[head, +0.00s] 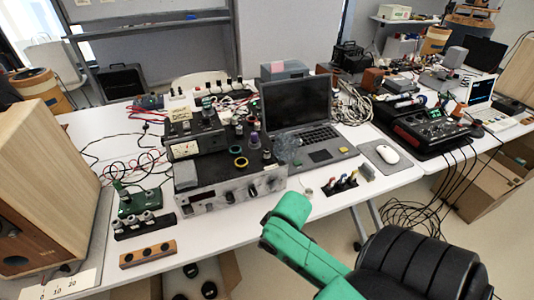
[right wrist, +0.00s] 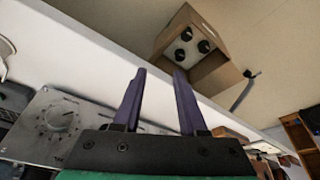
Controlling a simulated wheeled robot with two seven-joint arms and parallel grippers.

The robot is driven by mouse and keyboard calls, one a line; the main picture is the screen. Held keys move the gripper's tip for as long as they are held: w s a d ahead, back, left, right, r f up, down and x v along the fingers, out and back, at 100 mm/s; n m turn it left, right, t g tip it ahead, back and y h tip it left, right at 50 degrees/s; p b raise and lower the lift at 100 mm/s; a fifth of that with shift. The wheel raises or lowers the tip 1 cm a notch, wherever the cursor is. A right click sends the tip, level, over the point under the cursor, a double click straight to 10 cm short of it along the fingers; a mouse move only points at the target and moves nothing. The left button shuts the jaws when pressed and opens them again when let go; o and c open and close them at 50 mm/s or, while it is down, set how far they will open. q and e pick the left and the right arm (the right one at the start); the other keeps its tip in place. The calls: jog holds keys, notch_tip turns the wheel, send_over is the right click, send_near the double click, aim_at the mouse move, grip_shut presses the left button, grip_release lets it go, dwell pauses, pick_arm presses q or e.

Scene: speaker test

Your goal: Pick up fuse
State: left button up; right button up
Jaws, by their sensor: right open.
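I cannot make out a fuse for certain in either view; any fuse is too small to tell or hidden. My right gripper (right wrist: 160,75) shows in the right wrist view as two purple fingers standing apart, with nothing between them. The fingers are over the white table's edge, beside the silver front panel of an amplifier. My green and black right arm enters the head view from the bottom right, and its fingers are not clear there. My left gripper is in neither view.
The silver amplifier (head: 228,191) stands mid-table with a laptop (head: 297,102) behind it. A small rack with coloured pieces (head: 341,184) is near the front edge. A wooden speaker (head: 45,175) stands left. An open cardboard box (right wrist: 196,50) is on the floor.

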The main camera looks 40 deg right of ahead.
jog(key=w+d+r, duration=0.4)
jog(key=w, duration=0.1)
jog(key=shift+w+d+r, duration=0.1)
jog(key=shift+d, duration=0.25)
jog(key=w+d+r, duration=0.4)
jog(key=d+r, duration=0.1)
jog(key=r, duration=0.1)
jog(key=m+t, duration=0.1)
jog(key=m, duration=0.2)
send_near(267, 150)
jog(key=shift+h, duration=0.4)
jog(key=x, duration=0.8)
jog(key=shift+w+a+f+p, duration=0.1)
jog(key=shift+a+p, duration=0.1)
jog(key=shift+p, duration=0.2)
jog(key=shift+w+f, duration=0.15)
jog(key=shift+w, duration=0.05)
jog(key=shift+s, duration=0.1)
grip_shut()
